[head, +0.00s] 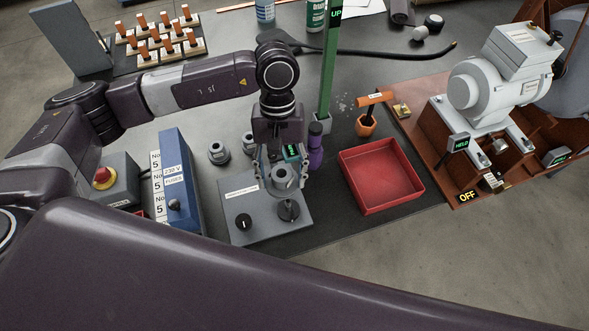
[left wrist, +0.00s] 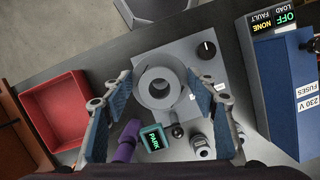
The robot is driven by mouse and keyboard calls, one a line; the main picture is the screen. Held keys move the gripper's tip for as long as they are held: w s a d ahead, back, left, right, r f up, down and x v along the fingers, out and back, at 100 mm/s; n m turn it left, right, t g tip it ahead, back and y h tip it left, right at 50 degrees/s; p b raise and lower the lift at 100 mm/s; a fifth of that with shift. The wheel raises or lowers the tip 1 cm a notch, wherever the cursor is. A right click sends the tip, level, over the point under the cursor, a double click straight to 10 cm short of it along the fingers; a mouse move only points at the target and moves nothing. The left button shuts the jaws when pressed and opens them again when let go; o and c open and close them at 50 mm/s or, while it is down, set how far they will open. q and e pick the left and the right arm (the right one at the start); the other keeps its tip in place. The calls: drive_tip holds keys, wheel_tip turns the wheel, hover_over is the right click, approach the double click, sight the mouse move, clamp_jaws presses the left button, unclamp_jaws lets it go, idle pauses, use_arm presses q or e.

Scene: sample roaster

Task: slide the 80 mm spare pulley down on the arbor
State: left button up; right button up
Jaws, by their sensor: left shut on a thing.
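A grey round pulley (head: 283,177) with a central hole sits between the fingers of my left gripper (head: 281,184), which is shut on it above a grey plate (head: 262,235). In the left wrist view the pulley (left wrist: 160,88) shows face-on, over the plate, between the blue finger pads of the gripper (left wrist: 163,108). A dark round piece (head: 289,211), perhaps the arbor's foot, shows on the plate just below the pulley in the head view. I cannot tell whether the pulley is around the arbor or above it. My right gripper is not in view.
A black knob (head: 243,222) stands on the plate's left part. A blue fuse box (head: 184,185) is left, a red tray (head: 383,178) right. A purple bottle (head: 315,147), a teal PARK sign (head: 291,152) and a green UP post (head: 327,80) stand close behind the gripper.

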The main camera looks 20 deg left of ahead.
use_arm(q)
drive_tip(key=shift+d+f+n, duration=0.3)
drive_tip(key=shift+d+f, duration=0.25)
drive_tip(key=shift+d, duration=0.15)
drive_tip(key=shift+a+f, duration=0.1)
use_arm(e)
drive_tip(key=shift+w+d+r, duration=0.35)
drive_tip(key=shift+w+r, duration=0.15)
use_arm(q)
drive_tip(key=shift+f, duration=0.15)
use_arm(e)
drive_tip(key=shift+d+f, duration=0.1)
use_arm(q)
drive_tip(key=shift+f+b, duration=0.3)
drive_tip(key=shift+f, duration=0.25)
drive_tip(key=b, duration=0.2)
hover_over(288, 201)
drive_tip(key=shift+f, duration=2.2)
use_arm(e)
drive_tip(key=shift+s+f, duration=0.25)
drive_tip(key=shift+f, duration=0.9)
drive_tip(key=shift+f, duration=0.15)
use_arm(q)
drive_tip(key=shift+b, duration=0.3)
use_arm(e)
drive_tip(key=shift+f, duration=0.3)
